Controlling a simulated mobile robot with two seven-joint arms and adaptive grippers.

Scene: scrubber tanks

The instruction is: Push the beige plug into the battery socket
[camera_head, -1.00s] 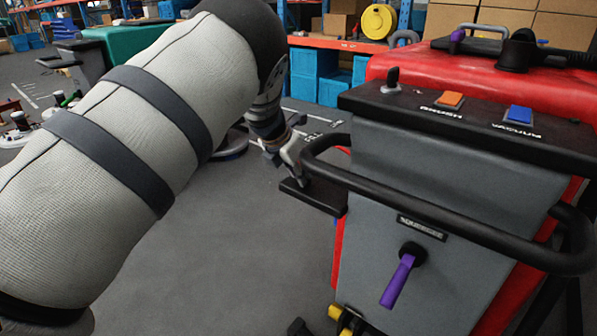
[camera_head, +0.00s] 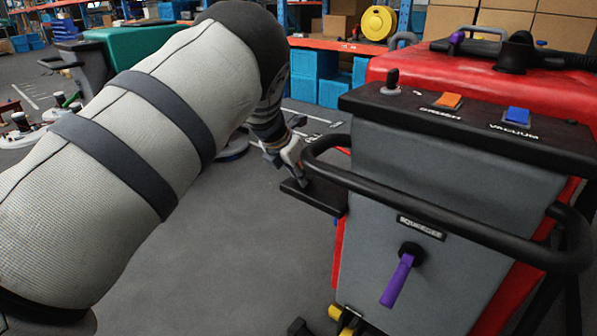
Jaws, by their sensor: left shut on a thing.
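My left gripper (camera_head: 284,158) is small and partly hidden behind my own forearm, at the left end of the scrubber's black handlebar. It is shut on a small pale piece (camera_head: 292,149), which looks like the beige plug. The piece is close to the handlebar's bend and above a black ledge (camera_head: 316,196) on the machine's left side. I cannot tell whether it touches the machine. I cannot make out the battery socket. My right gripper is not in view.
The red and grey scrubber (camera_head: 450,180) fills the right side. Its black handlebar (camera_head: 430,214) juts towards me, with a purple lever (camera_head: 397,281) below. Blue bins (camera_head: 333,90) stand on shelving behind. Grey floor (camera_head: 240,260) is open left of the machine.

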